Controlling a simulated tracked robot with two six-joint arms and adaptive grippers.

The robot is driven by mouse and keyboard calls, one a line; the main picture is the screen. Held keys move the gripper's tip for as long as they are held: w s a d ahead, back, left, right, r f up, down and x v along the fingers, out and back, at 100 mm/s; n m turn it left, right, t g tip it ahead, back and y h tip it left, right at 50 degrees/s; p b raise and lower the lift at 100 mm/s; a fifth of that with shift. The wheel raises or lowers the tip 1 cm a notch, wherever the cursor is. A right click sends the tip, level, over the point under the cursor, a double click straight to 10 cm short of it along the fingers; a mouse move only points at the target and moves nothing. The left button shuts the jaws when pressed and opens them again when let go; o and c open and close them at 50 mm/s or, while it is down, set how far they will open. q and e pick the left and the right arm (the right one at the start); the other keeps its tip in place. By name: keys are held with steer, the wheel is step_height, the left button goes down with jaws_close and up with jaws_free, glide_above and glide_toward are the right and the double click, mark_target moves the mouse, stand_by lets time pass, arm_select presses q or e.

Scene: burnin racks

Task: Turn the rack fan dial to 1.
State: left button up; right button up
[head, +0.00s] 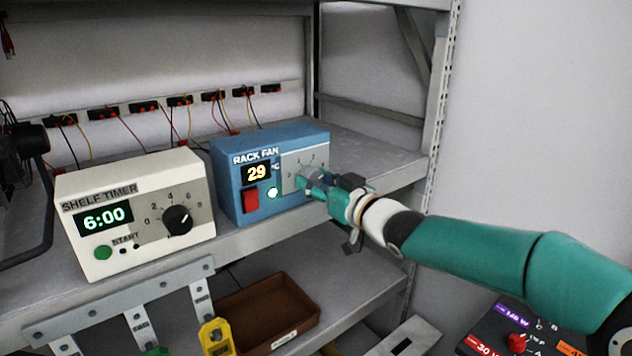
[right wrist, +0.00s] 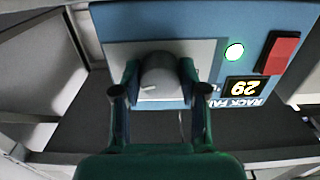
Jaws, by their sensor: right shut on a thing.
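The blue rack fan box (head: 262,143) stands on the shelf, right of the shelf timer, with a display reading 29, a red switch and a lit green lamp. Its grey dial (right wrist: 158,76) sits on a pale plate and shows between my fingers in the right wrist view. My right gripper (head: 312,179) is shut on the dial, with one finger on each side, as the right wrist view (right wrist: 158,85) shows. In the head view the gripper covers most of the dial, so I cannot read its setting. The left gripper is not in view.
The cream shelf timer (head: 135,170) reads 6:00 and stands left of the fan box. A brown tray (head: 262,318) and a yellow tag (head: 215,338) are below. A rack post (head: 440,90) rises at the right. A dark panel with a red knob (head: 516,342) is at lower right.

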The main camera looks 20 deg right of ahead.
steer(key=shift+f+n, duration=0.1)
steer(key=shift+n, duration=0.3)
steer(key=n+b, duration=0.2)
steer(key=n, duration=0.1)
steer(key=n+b, duration=0.2)
steer(key=n, duration=0.4)
steer(key=n+b, duration=0.2)
steer(key=n, duration=0.3)
steer(key=shift+f+n+b, duration=0.1)
steer(key=shift+n+b, duration=0.4)
steer(key=shift+n, duration=2)
steer(key=o, duration=1.1)
steer(key=shift+o, duration=0.2)
